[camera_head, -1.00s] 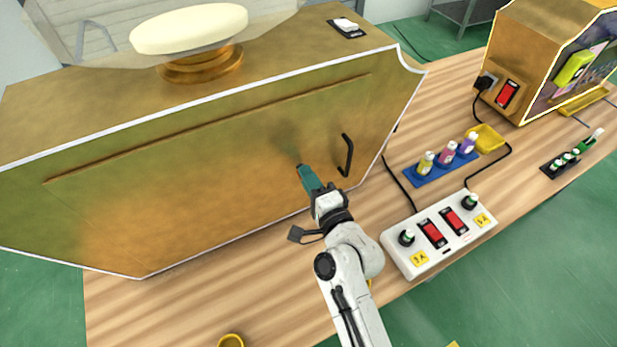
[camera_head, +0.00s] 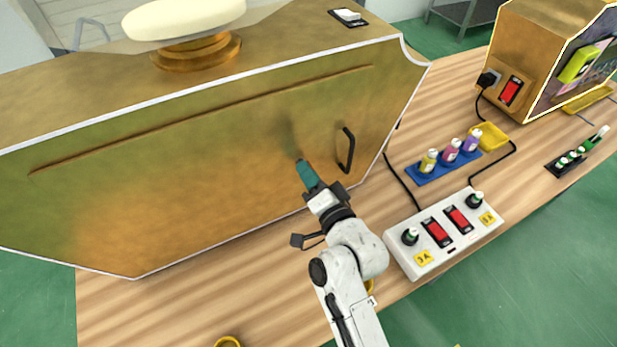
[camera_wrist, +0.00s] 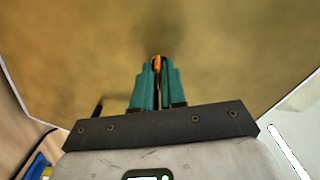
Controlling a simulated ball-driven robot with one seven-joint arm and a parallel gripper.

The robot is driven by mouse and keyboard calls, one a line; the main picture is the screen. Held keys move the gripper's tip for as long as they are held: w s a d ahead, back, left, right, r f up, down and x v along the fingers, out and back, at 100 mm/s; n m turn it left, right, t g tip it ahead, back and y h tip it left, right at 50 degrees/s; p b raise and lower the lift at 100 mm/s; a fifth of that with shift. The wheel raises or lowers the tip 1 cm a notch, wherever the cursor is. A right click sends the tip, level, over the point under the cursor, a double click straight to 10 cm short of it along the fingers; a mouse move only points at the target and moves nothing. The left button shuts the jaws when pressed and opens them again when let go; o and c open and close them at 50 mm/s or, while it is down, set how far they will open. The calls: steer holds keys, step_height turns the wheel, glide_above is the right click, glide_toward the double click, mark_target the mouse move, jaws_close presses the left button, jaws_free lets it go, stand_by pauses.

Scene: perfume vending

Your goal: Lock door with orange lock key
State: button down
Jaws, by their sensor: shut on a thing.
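The door is part of the brass-coloured front panel (camera_head: 220,170) of the big machine, with a black handle (camera_head: 346,151) near its right side. My gripper (camera_head: 303,168) has teal fingers pointing at the panel, left of the handle. In the wrist view, my gripper (camera_wrist: 158,80) is shut on a small orange thing, likely the orange key (camera_wrist: 157,63), which shows between the fingertips. The fingers hide most of it. The tips are at or very close to the panel. I cannot tell whether the key is in a lock, and the lock itself is hidden.
A white control box (camera_head: 445,234) with red switches stands at the right. Behind it are a blue tray (camera_head: 424,173) of small bottles and a yellow dish (camera_head: 492,137). Black cables run on the wooden table (camera_head: 180,305). A second brass machine (camera_head: 530,60) is at the back right.

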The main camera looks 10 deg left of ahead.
steer(key=shift+f+n+b, duration=0.15)
steer(key=shift+n+b, duration=4.2)
steer(key=shift+n, duration=1.65)
steer(key=c, duration=1.3)
jaws_free()
steer(key=b+v, duration=0.1)
steer(key=v, duration=0.9)
steer(key=shift+s+d, duration=0.3)
